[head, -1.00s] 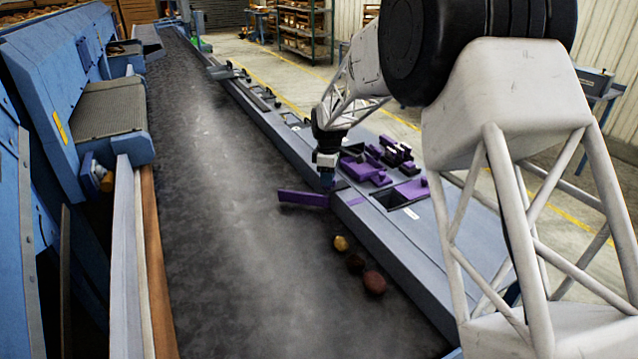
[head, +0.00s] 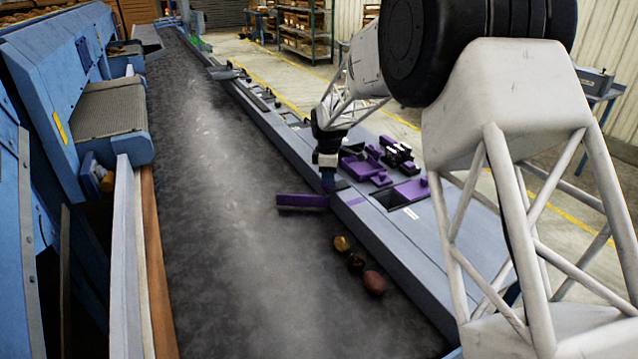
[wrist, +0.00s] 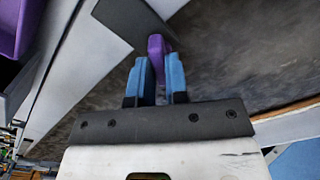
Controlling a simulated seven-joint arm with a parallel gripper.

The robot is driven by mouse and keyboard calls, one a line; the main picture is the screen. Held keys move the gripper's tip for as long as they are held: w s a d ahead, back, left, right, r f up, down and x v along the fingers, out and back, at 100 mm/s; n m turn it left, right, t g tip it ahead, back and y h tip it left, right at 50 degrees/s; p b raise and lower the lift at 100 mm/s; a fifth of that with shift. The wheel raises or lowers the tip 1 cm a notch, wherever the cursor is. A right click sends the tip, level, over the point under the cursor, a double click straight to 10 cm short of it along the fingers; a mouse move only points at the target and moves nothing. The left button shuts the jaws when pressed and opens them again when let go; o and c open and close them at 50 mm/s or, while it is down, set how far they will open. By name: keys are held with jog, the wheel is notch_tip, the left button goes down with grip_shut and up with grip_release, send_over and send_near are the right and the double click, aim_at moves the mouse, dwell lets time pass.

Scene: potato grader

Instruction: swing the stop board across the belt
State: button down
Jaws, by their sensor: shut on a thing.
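The stop board (head: 300,202) is a purple bar that reaches out from the right edge of the belt (head: 230,220) over part of its width. Most of the belt to its left is uncovered. My gripper (head: 328,186) is at the board's right end, by the belt's edge. In the wrist view my gripper (wrist: 156,75) has its blue fingers closed on either side of the purple board (wrist: 156,45). The board's far part is hidden there.
Several potatoes (head: 373,282) lie on the belt near its right edge, nearer than the board. Purple and black parts (head: 375,165) sit on the grey side deck (head: 385,235) to the right of my gripper. Blue machinery (head: 75,80) lines the left side.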

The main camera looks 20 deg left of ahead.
jog(key=c, duration=1.9)
grip_release()
jog(key=n, duration=0.6)
jog(key=shift+n, duration=0.4)
jog(key=shift+o, duration=0.2)
jog(key=o, duration=0.5)
jog(key=shift+r, duration=0.1)
jog(key=shift+r, duration=2.4)
jog(key=shift+d, duration=0.1)
